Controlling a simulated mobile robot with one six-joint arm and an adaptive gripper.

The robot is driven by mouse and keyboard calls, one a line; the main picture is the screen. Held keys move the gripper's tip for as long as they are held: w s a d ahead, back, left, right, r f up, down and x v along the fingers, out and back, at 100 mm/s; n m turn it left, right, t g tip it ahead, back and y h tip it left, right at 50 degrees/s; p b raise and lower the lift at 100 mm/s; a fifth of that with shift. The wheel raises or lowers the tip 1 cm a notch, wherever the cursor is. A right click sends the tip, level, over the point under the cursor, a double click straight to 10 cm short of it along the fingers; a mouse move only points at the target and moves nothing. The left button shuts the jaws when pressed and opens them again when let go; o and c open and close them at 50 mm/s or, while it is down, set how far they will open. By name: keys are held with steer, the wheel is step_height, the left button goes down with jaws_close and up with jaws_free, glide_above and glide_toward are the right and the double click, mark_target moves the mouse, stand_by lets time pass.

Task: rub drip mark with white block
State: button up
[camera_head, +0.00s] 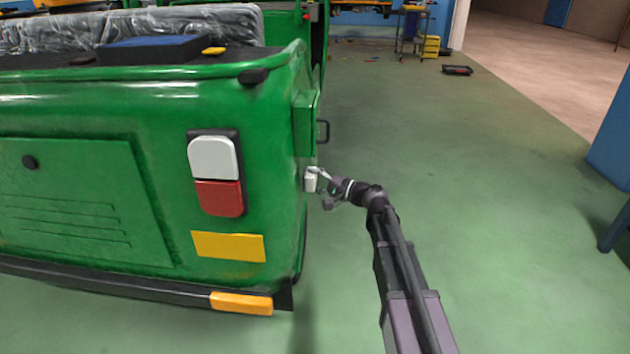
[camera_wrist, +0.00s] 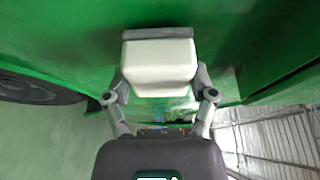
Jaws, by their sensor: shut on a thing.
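I cannot make out the drip mark in either view.
A black wheel (camera_wrist: 35,88) shows at the left of the wrist view. A black handle (camera_head: 323,131) sticks out of the rickshaw's side. Open green floor (camera_head: 470,180) lies to the right, with a blue post (camera_head: 612,140) at the right edge. A yellow bin (camera_head: 431,46) stands far back.

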mark_target(298, 168)
steer(key=shift+a, duration=0.85)
stand_by(0.4)
steer(key=shift+w, duration=0.2)
steer(key=shift+w+d, duration=0.15)
steer(key=shift+w, duration=1.7)
steer(key=shift+r, duration=0.1)
steer(key=shift+r+p, duration=0.7)
steer(key=shift+p, duration=0.1)
steer(key=shift+s, duration=0.2)
steer(key=shift+s, duration=1.85)
steer(key=shift+a+r+p, duration=0.25)
steer(key=shift+r+p, duration=0.45)
